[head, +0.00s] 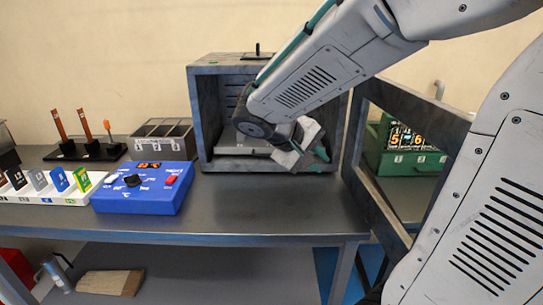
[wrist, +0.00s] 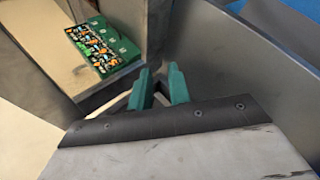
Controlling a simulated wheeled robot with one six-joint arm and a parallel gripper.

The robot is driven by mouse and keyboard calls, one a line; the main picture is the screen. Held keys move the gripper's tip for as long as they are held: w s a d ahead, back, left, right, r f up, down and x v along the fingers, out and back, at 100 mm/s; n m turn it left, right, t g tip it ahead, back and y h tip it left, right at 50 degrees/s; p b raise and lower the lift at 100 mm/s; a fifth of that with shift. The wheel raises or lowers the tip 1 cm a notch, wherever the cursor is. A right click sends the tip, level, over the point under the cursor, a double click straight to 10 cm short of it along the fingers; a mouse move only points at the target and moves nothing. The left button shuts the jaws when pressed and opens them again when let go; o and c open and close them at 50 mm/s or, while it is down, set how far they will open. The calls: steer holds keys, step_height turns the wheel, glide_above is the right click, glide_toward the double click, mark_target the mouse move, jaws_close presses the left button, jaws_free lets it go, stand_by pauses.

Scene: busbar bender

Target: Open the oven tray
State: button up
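The oven (head: 206,120) is a grey metal box at the middle back of the bench, its front open. Its framed door (head: 360,195) stands swung out to the right. Inside, a grey tray (head: 232,151) lies low; my arm covers much of the interior. My gripper (head: 322,153) is at the lower right of the oven opening, tilted down. In the wrist view its two green fingers (wrist: 160,86) stand apart with a gap between them. I see nothing clearly held, and cannot tell whether the fingers touch the tray or oven.
A blue control box (head: 145,190) stands left of the oven, with a grey divided bin (head: 163,138) behind it. A white rack (head: 50,195) of coloured tabs is further left. A green box (head: 400,160) shows behind the open door. The bench (head: 250,205) before the oven is clear.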

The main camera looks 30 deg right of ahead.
steer(key=w+d+f+n+t+h, duration=0.1)
steer(key=w+d+f+h, duration=0.1)
steer(key=w, duration=0.4)
steer(key=w+d+f+n+t+h, duration=0.1)
steer(key=w+d+f+h, duration=0.1)
steer(key=w, duration=0.5)
steer(key=w+f+n+t, duration=0.2)
steer(key=w+f, duration=0.1)
steer(key=w, duration=0.1)
steer(key=w+a+f+n+t, duration=0.1)
steer(key=w+f+n+t, duration=0.1)
steer(key=w, duration=0.3)
steer(key=w+f+n+t, duration=0.1)
steer(key=w+f+t, duration=0.2)
steer(key=w+f, duration=0.2)
steer(key=shift+a+n, duration=0.35)
steer(key=shift+n, duration=0.05)
steer(key=shift+w+d+f+t, duration=0.15)
steer(key=shift+w+f+t, duration=0.05)
steer(key=shift+w+t, duration=0.1)
steer(key=x, duration=0.7)
steer(key=shift+d, duration=0.15)
jaws_close()
